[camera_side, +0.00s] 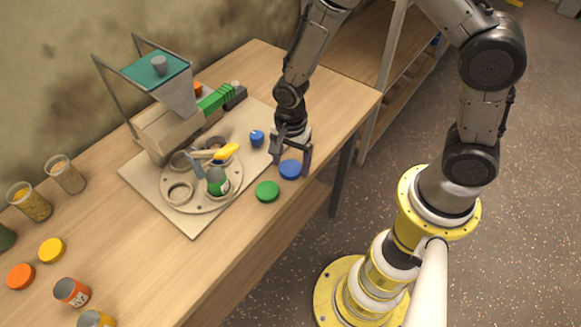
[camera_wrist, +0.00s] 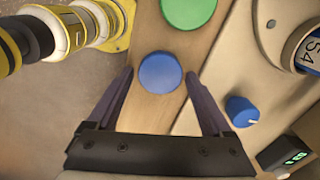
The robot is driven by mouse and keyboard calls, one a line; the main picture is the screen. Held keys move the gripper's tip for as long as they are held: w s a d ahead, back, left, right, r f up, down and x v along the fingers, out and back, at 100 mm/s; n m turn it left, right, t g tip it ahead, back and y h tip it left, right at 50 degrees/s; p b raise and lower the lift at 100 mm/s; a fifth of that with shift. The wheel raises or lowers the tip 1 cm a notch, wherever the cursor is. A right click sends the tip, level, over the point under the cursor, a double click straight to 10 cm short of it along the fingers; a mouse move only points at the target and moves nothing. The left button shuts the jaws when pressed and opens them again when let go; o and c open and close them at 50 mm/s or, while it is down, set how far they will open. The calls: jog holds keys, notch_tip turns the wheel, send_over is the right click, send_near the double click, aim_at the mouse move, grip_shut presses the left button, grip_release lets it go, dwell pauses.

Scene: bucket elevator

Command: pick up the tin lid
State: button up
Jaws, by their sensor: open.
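Several round, flat lids lie on the bench, and the pictures do not label which is the tin lid. A blue lid (camera_side: 290,169) lies near the bench's front edge, below my gripper (camera_side: 291,165). In the wrist view the blue lid (camera_wrist: 160,72) appears between the tips of my open fingers (camera_wrist: 159,76), with nothing held. I cannot tell how far above it the tips are. A green lid (camera_side: 267,191) lies beside it and shows at the top of the wrist view (camera_wrist: 188,8). A yellow lid (camera_side: 51,250) and an orange lid (camera_side: 21,276) lie at the far left.
A bucket elevator machine with a hopper (camera_side: 170,95) and round turntable (camera_side: 205,196) stands on a pale board (camera_side: 190,225). A blue knob (camera_side: 257,138) is behind my gripper. Jars (camera_side: 65,175) and cans (camera_side: 72,292) stand at left. The bench edge is close to the lids.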

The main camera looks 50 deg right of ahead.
jog(key=shift+f, duration=0.15)
jog(key=c, duration=1.1)
jog(key=shift+o, duration=0.2)
